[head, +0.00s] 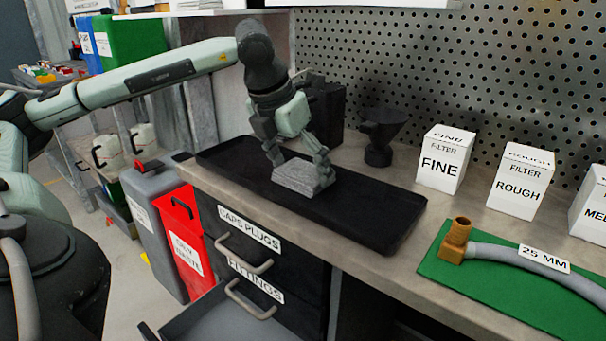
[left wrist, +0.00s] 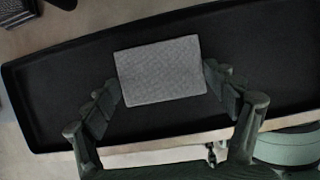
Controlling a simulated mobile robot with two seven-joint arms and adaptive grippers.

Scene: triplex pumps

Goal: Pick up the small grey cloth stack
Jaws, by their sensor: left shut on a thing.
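The small grey cloth stack (head: 297,177) is a pale grey block at the middle of the black tray (head: 385,233) on the bench. My left gripper (head: 303,176) reaches down over the tray with its fingers on either side of the stack, shut on it. In the left wrist view the stack (left wrist: 160,70) sits between the two fingertips (left wrist: 163,88), with the tray (left wrist: 50,95) behind it. I cannot tell whether the stack still touches the tray. My right gripper is not in view.
A black funnel (head: 382,130) stands behind the tray. White filter boxes, FINE (head: 440,165) and ROUGH (head: 515,188), stand to the right. A brass-ended hose (head: 520,258) lies on a green mat (head: 480,290). Below, a drawer (head: 225,318) is open. A pegboard (head: 470,60) closes off the back.

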